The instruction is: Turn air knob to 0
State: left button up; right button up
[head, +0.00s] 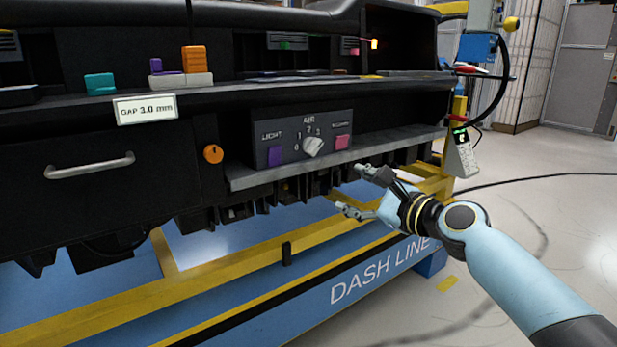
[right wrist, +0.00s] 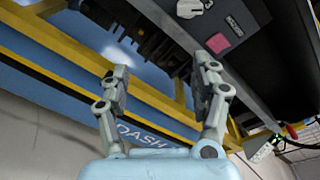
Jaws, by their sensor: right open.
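The air knob (head: 313,146) is a white dial on a dark panel (head: 266,128) under the dashboard. The panel is lettered LIGHT, AIR and a blurred third word, with 0, 1, 2 and 3 around the knob. I cannot tell for sure which number the knob points to. The knob also shows at the top edge of the right wrist view (right wrist: 188,8). My right gripper (head: 350,190) is open and empty, below and to the right of the knob, apart from it. Its spread fingers fill the middle of the right wrist view (right wrist: 160,85). My left gripper is not in view.
A purple button (head: 275,156) and a pink button (head: 343,142) flank the knob. A dark ledge (head: 335,159) juts out below the panel. An orange knob (head: 213,154) and a drawer handle (head: 90,166) are at left. A yellow frame (head: 230,266) runs beneath.

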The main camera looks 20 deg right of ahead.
jog(key=t+b, duration=0.1)
send_near(318, 149)
jog(key=shift+n, duration=0.3)
jog(key=b+x, duration=0.3)
jog(key=x, duration=0.5)
jog(key=shift+w, duration=0.2)
jog(key=shift+w+a+r, duration=0.1)
jog(key=shift+w+a, duration=0.1)
jog(key=shift+w, duration=0.15)
jog(key=c, duration=1.2)
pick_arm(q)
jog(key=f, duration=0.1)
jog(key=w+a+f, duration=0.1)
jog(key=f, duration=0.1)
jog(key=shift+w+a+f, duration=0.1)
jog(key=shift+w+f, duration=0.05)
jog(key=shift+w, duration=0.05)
pick_arm(e)
jog(key=shift+o, duration=0.2)
